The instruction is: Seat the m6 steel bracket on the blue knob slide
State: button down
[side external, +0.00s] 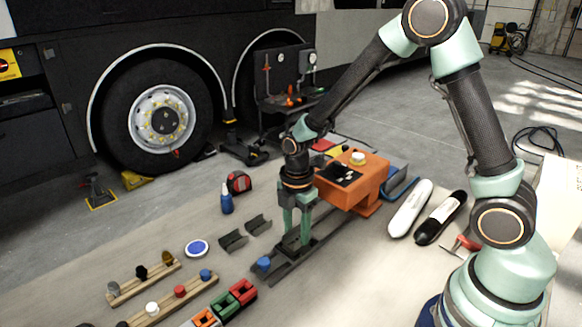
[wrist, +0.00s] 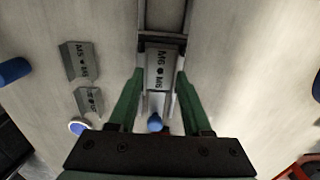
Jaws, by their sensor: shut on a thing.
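A grey steel bracket marked M6 (wrist: 160,72) lies between the green fingers of my gripper (wrist: 155,92) in the wrist view. In the side external view my gripper (side external: 298,238) points down at the dark rail, shut on the bracket, which the fingers largely hide there. The slide's blue knob (side external: 263,264) is just left of the fingers; it also shows in the wrist view (wrist: 154,122), near the gripper body. The bracket is lined up over the rail (wrist: 163,14). I cannot tell whether it touches the slide or sits fully on it.
Two loose grey brackets (side external: 233,240) (side external: 258,224) lie left of the rail. An orange block (side external: 350,185) stands at the rail's far end. A blue bottle (side external: 227,200), a blue-and-white disc (side external: 197,248) and wooden strips with knobs (side external: 145,283) are further left. White and black bottles (side external: 410,208) (side external: 441,218) lie right.

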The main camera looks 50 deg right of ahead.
aim_at(296, 240)
jog(key=shift+f, duration=0.6)
dwell(1.6)
grip_release()
dwell(0.4)
jog(key=shift+r, duration=3)
jog(key=shift+r, duration=0.4)
jog(key=s+d+r+m+t, duration=0.1)
jog(key=s+r+m+t, duration=0.1)
jog(key=s+r+m, duration=0.2)
jog(key=s+d+r+m+t, duration=0.2)
jog(key=s+r+m, duration=0.3)
jog(key=r+m, duration=0.6)
jog(key=m+t, duration=0.1)
jog(key=m, duration=0.2)
jog(key=shift+s+r+t, duration=0.15)
jog(key=shift+s+t, duration=0.1)
jog(key=shift+t, duration=0.05)
